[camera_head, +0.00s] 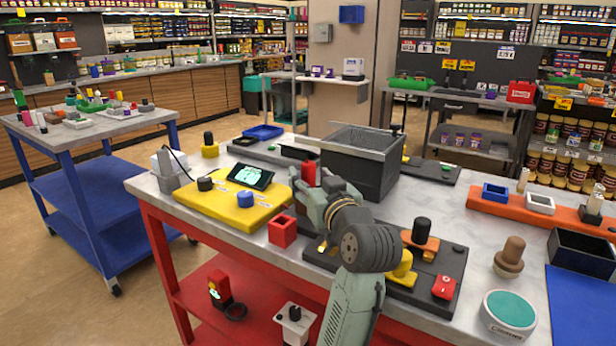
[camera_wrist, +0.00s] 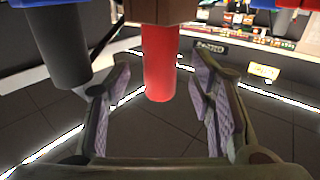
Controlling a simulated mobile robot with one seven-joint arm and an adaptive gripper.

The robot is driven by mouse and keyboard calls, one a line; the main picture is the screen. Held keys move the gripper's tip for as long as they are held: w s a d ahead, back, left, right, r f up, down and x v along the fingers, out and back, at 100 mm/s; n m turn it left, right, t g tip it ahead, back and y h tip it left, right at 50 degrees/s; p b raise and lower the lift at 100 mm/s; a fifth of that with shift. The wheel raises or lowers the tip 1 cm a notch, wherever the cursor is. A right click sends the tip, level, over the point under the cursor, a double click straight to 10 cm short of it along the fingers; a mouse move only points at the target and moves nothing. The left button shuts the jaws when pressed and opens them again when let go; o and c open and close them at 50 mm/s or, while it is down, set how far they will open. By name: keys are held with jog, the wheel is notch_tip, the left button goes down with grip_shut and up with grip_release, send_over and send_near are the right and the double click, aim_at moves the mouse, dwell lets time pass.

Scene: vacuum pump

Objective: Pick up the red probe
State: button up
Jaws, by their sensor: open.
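The red probe (camera_head: 308,173) stands upright by the front left corner of the grey bin in the head view. Its lower part is hidden behind my gripper (camera_head: 306,196). In the wrist view the red probe (camera_wrist: 158,65) is a smooth red cylinder joined to a brown block (camera_wrist: 160,10) at the top of the picture. My gripper (camera_wrist: 162,78) is open, with one finger on each side of the probe. A gap shows between the probe and each finger pad.
A grey open bin (camera_head: 362,160) stands just behind my gripper. A yellow panel (camera_head: 205,200) with knobs and a screen lies left, and a red cube (camera_head: 282,231) in front. A dark board with a black-topped knob (camera_head: 422,231) lies right. A dark cylinder (camera_wrist: 62,45) hangs left in the wrist view.

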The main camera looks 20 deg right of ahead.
jog(key=shift+w, duration=1.1)
grip_shut()
